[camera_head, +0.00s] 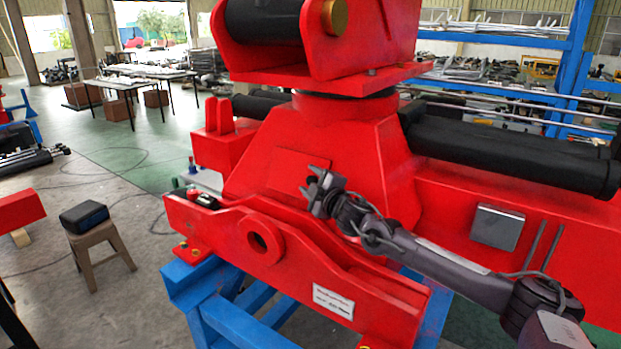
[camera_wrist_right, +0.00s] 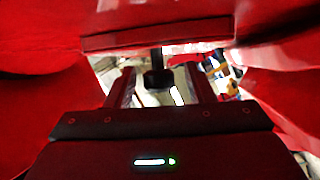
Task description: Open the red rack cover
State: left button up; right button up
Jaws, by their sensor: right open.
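The red crane stand (camera_head: 395,150) fills the middle of the head view. A flat square red panel (camera_head: 285,160) on its sloped front face looks like the rack cover, but I cannot be sure; it lies flat against the face. My right gripper (camera_head: 309,183) is in front of this panel's lower right part, with its fingers spread and nothing between them. Contact with the panel cannot be told. My left gripper is not in view.
A long red beam with a round hole (camera_head: 222,231) runs in front of the gripper, on a blue frame (camera_head: 238,315). Black cylinders (camera_head: 510,150) lie at the right. A stool (camera_head: 98,250) with a black box (camera_head: 84,216) stands at left on open floor.

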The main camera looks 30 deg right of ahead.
jog(key=shift+c, duration=0.6)
jog(key=shift+w, duration=0.1)
jog(key=shift+c, duration=1.1)
jog(key=c, duration=0.5)
grip_shut()
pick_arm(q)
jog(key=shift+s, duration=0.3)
pick_arm(e)
jog(key=shift+a, duration=0.1)
